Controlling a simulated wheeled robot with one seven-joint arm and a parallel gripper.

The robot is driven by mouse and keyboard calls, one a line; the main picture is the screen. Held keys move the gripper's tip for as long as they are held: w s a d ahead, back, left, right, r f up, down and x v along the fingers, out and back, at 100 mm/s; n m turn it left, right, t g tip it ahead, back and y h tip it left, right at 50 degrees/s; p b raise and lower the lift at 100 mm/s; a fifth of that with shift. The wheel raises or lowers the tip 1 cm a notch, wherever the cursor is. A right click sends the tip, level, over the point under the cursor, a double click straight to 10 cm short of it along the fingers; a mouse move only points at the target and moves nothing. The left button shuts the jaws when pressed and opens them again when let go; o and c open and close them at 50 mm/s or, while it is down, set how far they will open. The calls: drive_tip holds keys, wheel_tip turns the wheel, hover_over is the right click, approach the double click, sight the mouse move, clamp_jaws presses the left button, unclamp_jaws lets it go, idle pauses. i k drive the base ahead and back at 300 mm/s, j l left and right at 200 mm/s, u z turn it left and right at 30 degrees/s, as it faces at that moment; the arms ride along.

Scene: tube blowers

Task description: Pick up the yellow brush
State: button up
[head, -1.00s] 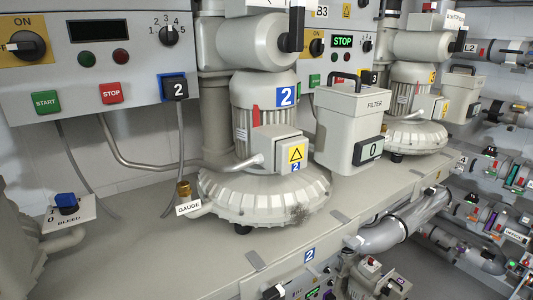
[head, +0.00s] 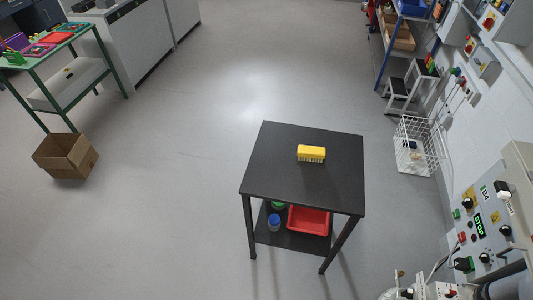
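The yellow brush (head: 311,153) lies on top of a small black table (head: 275,165), right of the tabletop's middle. Its yellow back faces up and pale bristles show along its near side. Nothing else stands on the tabletop. My gripper is not in view.
A red tray (head: 308,220) and a blue-lidded jar (head: 274,222) sit on the table's lower shelf. A cardboard box (head: 66,156) and green-framed cart (head: 70,85) stand left. A white wire basket (head: 415,148), step stool (head: 410,85) and control panel (head: 480,225) are right. Open floor surrounds the table.

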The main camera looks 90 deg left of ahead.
sight(315, 153)
drive_tip(key=u, duration=2.75)
drive_tip(key=z, duration=3.55)
drive_tip(key=u, duration=3.55)
